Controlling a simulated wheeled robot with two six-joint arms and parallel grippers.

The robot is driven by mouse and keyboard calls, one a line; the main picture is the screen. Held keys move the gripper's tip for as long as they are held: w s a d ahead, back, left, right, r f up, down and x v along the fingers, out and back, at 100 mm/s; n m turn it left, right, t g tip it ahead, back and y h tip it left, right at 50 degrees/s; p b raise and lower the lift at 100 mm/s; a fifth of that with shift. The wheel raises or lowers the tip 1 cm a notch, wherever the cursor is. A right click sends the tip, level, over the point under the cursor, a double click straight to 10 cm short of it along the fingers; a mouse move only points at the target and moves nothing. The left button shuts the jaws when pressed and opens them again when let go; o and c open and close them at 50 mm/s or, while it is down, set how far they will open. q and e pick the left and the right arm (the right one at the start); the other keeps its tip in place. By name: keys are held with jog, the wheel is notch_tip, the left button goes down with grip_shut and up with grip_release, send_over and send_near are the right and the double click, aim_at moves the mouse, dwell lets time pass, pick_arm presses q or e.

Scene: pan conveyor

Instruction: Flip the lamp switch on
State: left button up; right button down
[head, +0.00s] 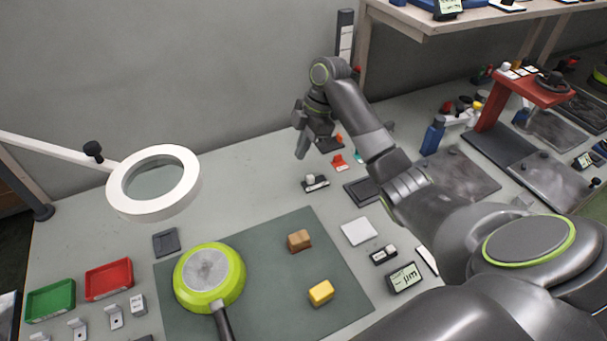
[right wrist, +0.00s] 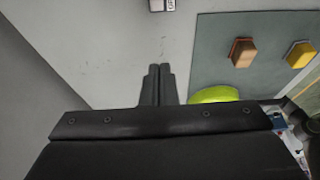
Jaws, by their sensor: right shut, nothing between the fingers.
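A white ring lamp (head: 190,168) hangs at the left of the head view on a white arm with a black knob (head: 93,150). A small black base with a white knob (head: 315,182), possibly the lamp switch, sits on the grey table behind the green mat. I cannot tell its setting. My right gripper (head: 301,152) is above the table behind this base, apart from it, shut and empty. In the right wrist view its closed fingers (right wrist: 156,72) point over bare table. A small device (right wrist: 161,4) is cut off at the top edge there. My left gripper is out of view.
A lime pan (head: 209,272), a brown block (head: 299,240) and a yellow block (head: 321,292) rest on the green mat (head: 268,262). Red (head: 109,279) and green (head: 50,300) trays stand left. A shelf (head: 425,22) is at back right. Bare table lies behind the mat.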

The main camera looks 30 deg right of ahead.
aim_at(312, 176)
jog(key=p+x, duration=0.1)
jog(key=x, duration=0.9)
jog(key=shift+s, duration=0.1)
jog(key=d+p, duration=0.1)
jog(key=d, duration=0.2)
jog(key=shift+d, duration=0.2)
jog(key=shift+d+p, duration=0.3)
jog(key=shift+d, duration=0.05)
jog(key=shift+s+d, duration=0.1)
jog(key=shift+d, duration=1.4)
jog(key=shift+a, duration=0.1)
